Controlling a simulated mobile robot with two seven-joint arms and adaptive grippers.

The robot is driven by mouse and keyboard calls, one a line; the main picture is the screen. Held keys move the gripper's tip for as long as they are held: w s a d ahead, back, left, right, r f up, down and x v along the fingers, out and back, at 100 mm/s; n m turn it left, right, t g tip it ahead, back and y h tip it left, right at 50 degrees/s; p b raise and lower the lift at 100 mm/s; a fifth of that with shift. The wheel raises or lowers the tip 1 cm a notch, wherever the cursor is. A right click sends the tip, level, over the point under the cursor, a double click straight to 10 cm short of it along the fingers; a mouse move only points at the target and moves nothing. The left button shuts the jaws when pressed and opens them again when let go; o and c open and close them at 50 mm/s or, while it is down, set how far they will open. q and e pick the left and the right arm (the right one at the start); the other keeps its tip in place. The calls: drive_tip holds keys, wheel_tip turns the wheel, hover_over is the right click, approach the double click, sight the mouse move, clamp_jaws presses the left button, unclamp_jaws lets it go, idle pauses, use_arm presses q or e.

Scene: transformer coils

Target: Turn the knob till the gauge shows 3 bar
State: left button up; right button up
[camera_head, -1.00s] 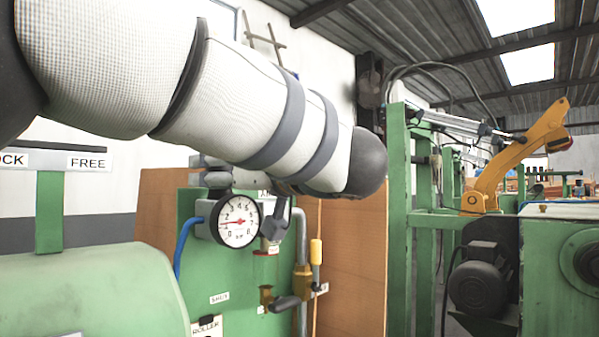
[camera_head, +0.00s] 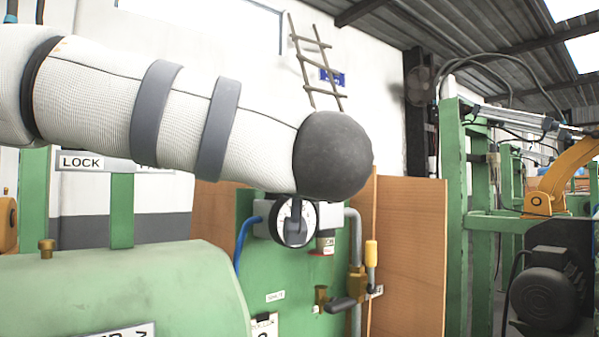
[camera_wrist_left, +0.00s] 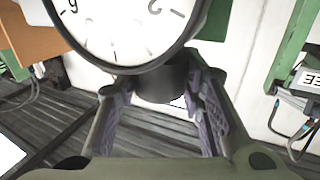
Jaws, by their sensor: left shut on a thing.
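The round white gauge (camera_head: 283,232) with a black rim sits on a grey box on the green panel. My left arm and a dark part of my left gripper cover much of it in the head view, and its needle cannot be read. In the left wrist view the gauge (camera_wrist_left: 115,28) fills the top, upside down and cut off, with no needle clear. The black knob (camera_wrist_left: 163,82) is beside its rim, between the fingers of my left gripper (camera_wrist_left: 163,108), which is shut on it. In the head view the knob is hidden behind my arm. My right gripper is not in view.
A blue hose (camera_head: 243,243) runs left of the gauge. A yellow-handled valve (camera_head: 371,254) and grey pipe stand to its right. A green rounded housing (camera_head: 130,285) fills the lower left. Brown boards (camera_head: 412,255) stand behind the panel.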

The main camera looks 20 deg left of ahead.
use_arm(q)
drive_tip(key=m+t+h, duration=0.1)
drive_tip(key=m+h, duration=0.1)
drive_tip(key=h, duration=0.1)
drive_tip(key=m+t+h, duration=0.1)
drive_tip(key=m+h, duration=0.1)
drive_tip(key=h, duration=0.1)
drive_tip(key=shift+a+t, duration=0.15)
drive_tip(key=shift+t, duration=0.25)
drive_tip(key=m+h, duration=0.2)
drive_tip(key=h, duration=0.1)
drive_tip(key=m+h, duration=0.2)
drive_tip(key=h, duration=0.1)
drive_tip(key=shift+m+h, duration=0.3)
drive_tip(key=shift+h, duration=0.1)
drive_tip(key=shift+m+h, duration=0.3)
drive_tip(key=shift+h, duration=0.2)
drive_tip(key=o, duration=1.2)
drive_tip(key=shift+w, duration=0.1)
